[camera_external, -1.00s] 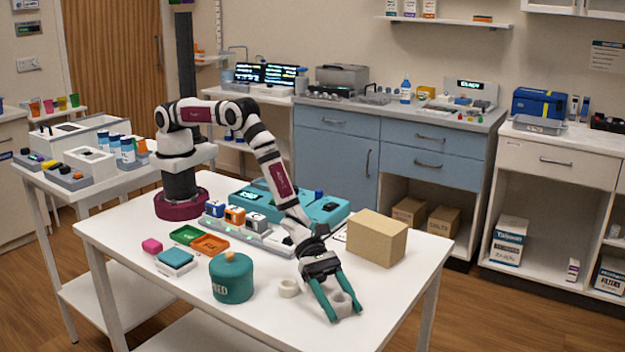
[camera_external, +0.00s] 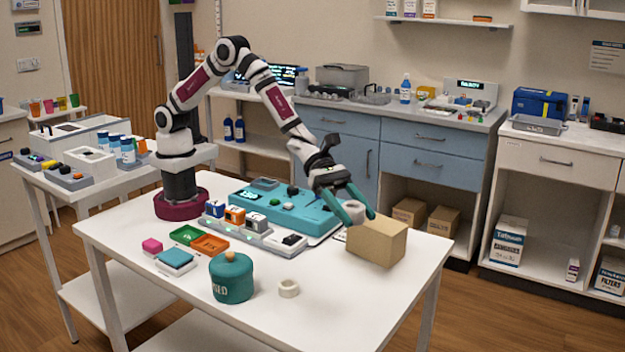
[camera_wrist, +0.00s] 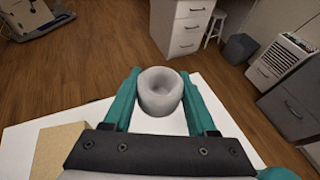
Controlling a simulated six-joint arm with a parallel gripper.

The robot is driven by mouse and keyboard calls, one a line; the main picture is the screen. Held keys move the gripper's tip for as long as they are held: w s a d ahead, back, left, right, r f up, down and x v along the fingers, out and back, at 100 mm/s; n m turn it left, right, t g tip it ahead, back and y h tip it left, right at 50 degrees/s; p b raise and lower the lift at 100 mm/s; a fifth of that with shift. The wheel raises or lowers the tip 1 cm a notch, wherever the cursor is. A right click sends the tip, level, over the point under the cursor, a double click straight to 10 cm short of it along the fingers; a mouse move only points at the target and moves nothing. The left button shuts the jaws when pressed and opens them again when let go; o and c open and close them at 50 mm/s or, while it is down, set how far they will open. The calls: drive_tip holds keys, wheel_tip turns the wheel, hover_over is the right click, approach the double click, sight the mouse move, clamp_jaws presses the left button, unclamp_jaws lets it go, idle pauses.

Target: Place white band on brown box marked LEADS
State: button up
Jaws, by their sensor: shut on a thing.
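My gripper (camera_external: 357,212) is shut on a white band (camera_external: 353,210), a short thick ring. It holds the band raised above the table, close to the upper left edge of a plain brown box (camera_external: 378,246). I cannot tell whether the band touches the box. In the wrist view the band (camera_wrist: 160,91) sits between the teal fingers, and part of the box (camera_wrist: 58,152) shows at lower left. No LEADS marking is readable on the box. A second white band (camera_external: 288,288) lies on the white table (camera_external: 330,318), beside the teal pot.
A teal lidded pot (camera_external: 232,277) stands at the table's front. Green (camera_external: 186,235) and orange (camera_external: 209,245) trays and a teal device (camera_external: 290,212) lie behind it. Two brown cartons (camera_external: 426,217) sit on a shelf under the counter. The table's front right is clear.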

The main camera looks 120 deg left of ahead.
drive_tip(key=s+a+r, duration=0.3)
drive_tip(key=a, duration=0.3)
hover_over(390, 226)
drive_tip(key=shift+n+y, duration=0.3)
drive_tip(key=shift+y, duration=0.1)
wheel_tip(390, 226, down, 6)
drive_tip(key=shift+s+f, duration=0.1)
drive_tip(key=shift+a+f, duration=0.1)
drive_tip(key=shift+f, duration=2)
drive_tip(key=shift+f, duration=0.1)
drive_tip(key=o, duration=1.4)
drive_tip(key=shift+c, duration=0.2)
